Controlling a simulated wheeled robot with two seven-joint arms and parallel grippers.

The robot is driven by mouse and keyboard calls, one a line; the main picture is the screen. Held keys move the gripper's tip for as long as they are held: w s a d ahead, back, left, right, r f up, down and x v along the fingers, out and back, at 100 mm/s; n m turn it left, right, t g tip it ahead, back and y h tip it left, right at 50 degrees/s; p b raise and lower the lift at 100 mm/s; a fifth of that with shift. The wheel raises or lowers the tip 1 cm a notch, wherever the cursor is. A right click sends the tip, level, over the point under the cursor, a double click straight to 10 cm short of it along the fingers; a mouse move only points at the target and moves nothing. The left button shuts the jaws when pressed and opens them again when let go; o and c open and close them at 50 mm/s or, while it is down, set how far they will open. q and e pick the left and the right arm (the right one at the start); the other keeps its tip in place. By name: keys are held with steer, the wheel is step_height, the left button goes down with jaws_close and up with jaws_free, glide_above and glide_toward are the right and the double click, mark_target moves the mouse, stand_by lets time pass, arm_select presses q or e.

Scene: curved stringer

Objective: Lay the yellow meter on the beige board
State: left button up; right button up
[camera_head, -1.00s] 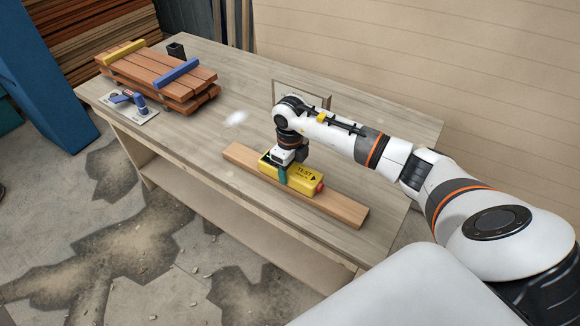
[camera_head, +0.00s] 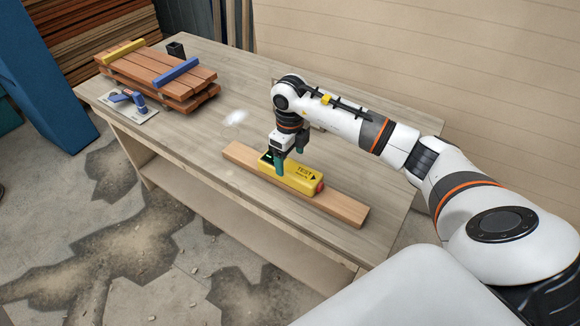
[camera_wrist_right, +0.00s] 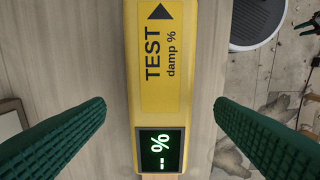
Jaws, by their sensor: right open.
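The yellow meter (camera_head: 298,177) lies flat on top of the beige board (camera_head: 342,206), along its length. The meter has a red end at the right and a lit green display at the left. In the right wrist view the meter (camera_wrist_right: 160,60) fills the middle, with its screen reading a percent sign. My right gripper (camera_head: 289,165) is open above the meter's display end. Its green fingers stand apart on both sides of the meter in the wrist view (camera_wrist_right: 160,130), with gaps between them and it. My left gripper is not in view.
A stack of reddish planks (camera_head: 160,75) with yellow and blue bars stands at the table's far left. A blue-handled tool on a plate (camera_head: 132,106) and a black cup (camera_head: 176,50) are near it. The table's (camera_head: 200,140) middle is clear.

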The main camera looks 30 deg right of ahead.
mark_target(290, 166)
step_height(290, 166, up, 8)
steer(key=b, duration=0.1)
steer(key=shift+f, duration=0.2)
stand_by(0.3)
